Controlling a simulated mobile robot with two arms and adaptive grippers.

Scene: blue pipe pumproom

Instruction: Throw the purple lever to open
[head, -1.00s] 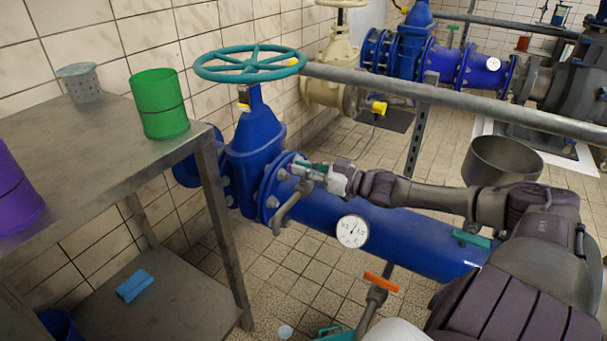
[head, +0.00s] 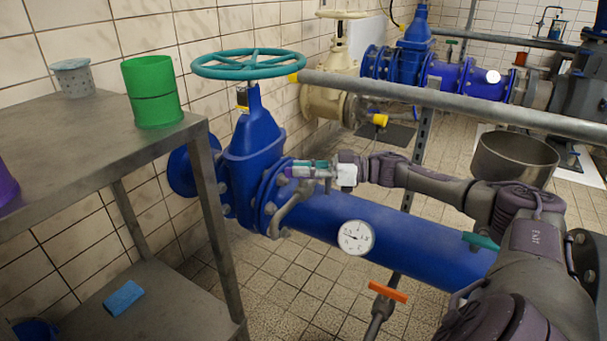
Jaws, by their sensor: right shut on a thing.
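The purple lever (head: 288,172) sits on a small valve on a bent grey pipe (head: 291,208) at the near side of the big blue pipe. Only a small purple end of it shows, left of my right gripper's fingertips; the fingers hide the rest. My right gripper (head: 303,169) comes in from the right, roughly level, and is shut on the lever. My left gripper is out of view.
A round gauge (head: 356,238) and an orange lever (head: 388,291) are near my right arm. A teal handwheel (head: 249,65) stands above the blue valve. A metal table (head: 80,150) with a green container (head: 153,92) is at left. A grey rail (head: 450,103) crosses behind.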

